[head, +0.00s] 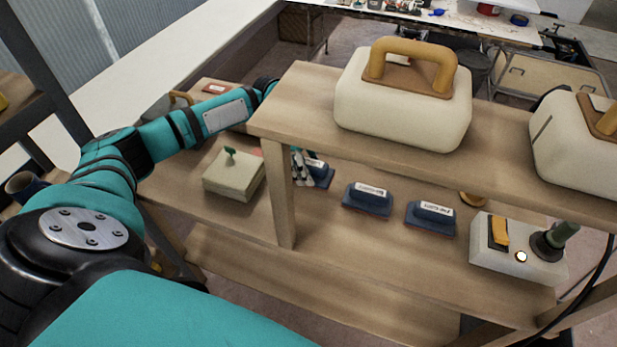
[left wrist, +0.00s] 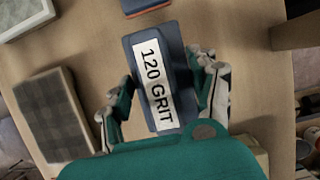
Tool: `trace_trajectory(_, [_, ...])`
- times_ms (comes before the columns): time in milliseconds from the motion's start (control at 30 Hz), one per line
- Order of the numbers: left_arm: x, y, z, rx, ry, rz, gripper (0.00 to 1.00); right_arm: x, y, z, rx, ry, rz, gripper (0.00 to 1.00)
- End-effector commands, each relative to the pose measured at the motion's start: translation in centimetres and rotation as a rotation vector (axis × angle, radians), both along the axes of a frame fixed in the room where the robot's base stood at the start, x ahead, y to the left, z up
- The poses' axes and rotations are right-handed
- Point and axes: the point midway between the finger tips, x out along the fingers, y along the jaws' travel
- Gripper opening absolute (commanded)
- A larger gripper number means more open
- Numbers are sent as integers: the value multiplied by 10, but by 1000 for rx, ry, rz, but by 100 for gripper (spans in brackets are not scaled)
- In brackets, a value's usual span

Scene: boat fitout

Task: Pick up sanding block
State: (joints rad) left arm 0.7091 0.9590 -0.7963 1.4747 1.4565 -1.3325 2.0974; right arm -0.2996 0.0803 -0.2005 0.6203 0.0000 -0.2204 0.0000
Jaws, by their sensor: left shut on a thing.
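A dark blue sanding block (left wrist: 155,85) with a white label reading "120 GRIT" is between the fingers of my left gripper (left wrist: 163,92) in the left wrist view. The gripper is shut on its two long sides. In the head view this block (head: 322,174) is at the lower shelf beneath the upper board, and my left gripper (head: 303,167) is partly hidden behind the shelf post. I cannot tell whether the block touches the shelf. Two similar labelled blue blocks, a middle one (head: 367,200) and a right one (head: 431,219), sit on the shelf. My right gripper is not in view.
The shelf post (head: 278,195) and upper board (head: 300,105) stand close to my left arm. A cream case (head: 395,115) with a tan handle is on the board. A pale box (head: 232,183) sits left of the post. A switch box (head: 500,262) is at the right.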

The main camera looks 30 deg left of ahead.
Motion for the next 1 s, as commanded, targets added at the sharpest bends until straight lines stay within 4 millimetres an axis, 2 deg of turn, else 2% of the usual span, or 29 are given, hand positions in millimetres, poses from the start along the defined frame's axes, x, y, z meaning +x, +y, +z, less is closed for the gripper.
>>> trace_trajectory(100, [1, 0, 33, -1, -8, -1, 22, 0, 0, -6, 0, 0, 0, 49])
trace_trajectory(367, [1, 0, 88, -2, -4, -1, 22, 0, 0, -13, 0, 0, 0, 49])
trace_trajectory(567, [-10, 43, 83, 2, 2, 6, 22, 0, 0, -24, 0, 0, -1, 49])
trace_trajectory(900, [-31, 131, 83, -2, 2, 6, 22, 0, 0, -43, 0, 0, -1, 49])
trace_trajectory(1000, [-36, 150, 84, -1, 1, 5, 22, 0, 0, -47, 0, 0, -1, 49])
